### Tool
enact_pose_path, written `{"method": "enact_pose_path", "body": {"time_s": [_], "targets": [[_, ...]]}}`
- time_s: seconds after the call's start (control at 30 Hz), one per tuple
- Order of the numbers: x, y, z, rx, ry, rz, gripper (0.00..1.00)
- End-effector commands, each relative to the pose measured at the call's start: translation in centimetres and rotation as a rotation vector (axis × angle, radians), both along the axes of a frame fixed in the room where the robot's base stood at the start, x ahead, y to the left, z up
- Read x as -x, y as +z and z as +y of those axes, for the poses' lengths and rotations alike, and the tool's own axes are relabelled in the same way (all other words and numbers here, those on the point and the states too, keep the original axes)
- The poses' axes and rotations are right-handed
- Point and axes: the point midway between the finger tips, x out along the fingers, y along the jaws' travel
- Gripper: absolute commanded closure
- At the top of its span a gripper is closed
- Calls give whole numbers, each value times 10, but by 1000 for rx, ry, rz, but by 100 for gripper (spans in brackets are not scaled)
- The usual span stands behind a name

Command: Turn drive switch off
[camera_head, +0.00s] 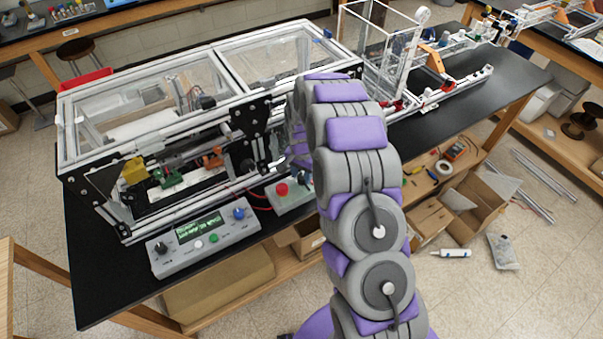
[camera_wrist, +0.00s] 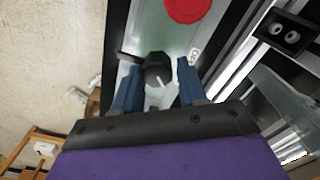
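The drive switch looks to be the black rotary knob (camera_wrist: 157,70) with a white pointer line, on a small grey control box (camera_head: 288,196). The box also carries a red round button (camera_head: 282,189), which shows at the top of the wrist view (camera_wrist: 188,8). My gripper (camera_wrist: 159,64) has its two blue fingers apart, one on each side of the knob. A gap shows between the knob and the right finger; whether the left finger touches it I cannot tell. In the head view my arm hides the gripper and most of the box's right end.
A larger control panel (camera_head: 205,240) with a green display and several knobs stands left of the box. The aluminium extrusion frame (camera_head: 190,90) with clear panels stands behind. The black table edge is close in front, with cardboard boxes (camera_head: 480,205) below to the right.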

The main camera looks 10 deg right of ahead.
Motion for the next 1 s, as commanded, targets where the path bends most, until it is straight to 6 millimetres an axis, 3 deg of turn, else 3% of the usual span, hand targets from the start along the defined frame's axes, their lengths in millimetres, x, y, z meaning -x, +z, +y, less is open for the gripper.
{"method": "enact_pose_path", "body": {"time_s": [0.37, 0.67, 1.0], "targets": [[0, 0, 0, 0, 0, 0, 95], [-1, 0, 0, 1, 35, -1, 96], [-1, 0, 0, 0, 252, -1, 96]]}}
